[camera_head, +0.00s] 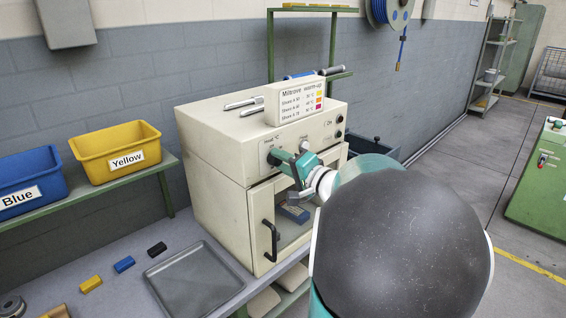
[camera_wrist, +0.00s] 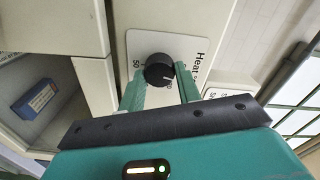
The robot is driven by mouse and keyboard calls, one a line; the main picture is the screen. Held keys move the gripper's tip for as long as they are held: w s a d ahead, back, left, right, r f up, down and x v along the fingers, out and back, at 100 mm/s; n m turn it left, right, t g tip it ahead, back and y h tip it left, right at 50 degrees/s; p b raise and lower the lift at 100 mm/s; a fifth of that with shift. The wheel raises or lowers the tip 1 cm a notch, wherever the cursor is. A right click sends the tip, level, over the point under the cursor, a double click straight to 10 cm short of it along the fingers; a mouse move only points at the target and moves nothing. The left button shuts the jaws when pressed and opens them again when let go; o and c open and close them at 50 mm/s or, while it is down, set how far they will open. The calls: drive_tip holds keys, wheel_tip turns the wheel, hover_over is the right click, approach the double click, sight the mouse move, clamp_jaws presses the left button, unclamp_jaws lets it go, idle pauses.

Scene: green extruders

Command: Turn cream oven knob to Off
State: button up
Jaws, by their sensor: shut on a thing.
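The cream oven (camera_head: 215,140) stands on the bench against the wall. A black round knob (camera_wrist: 159,68) with a white pointer line sits on a white dial plate (camera_wrist: 134,43) on its front. The plate shows part of the word "Heat" and a "50"; no Off mark is legible. In the wrist view the pointer line lies toward the lower right of the knob. My gripper (camera_wrist: 161,74) is shut on the knob, one green finger on each side. In the head view my gripper (camera_head: 283,160) is at the left of the oven's control panel and hides much of that knob.
The oven door with its black handle (camera_head: 270,240) is below; a blue box (camera_head: 294,213) shows inside. A grey tray (camera_head: 193,279), small blocks, and yellow (camera_head: 115,150) and blue (camera_head: 30,190) bins are left.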

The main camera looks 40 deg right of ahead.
drive_tip(key=shift+s+n, duration=0.1)
drive_tip(key=shift+n, duration=0.9)
drive_tip(key=o, duration=1)
drive_tip(key=s, duration=1.3)
drive_tip(key=shift+s+d, duration=0.2)
drive_tip(key=shift+s, duration=0.15)
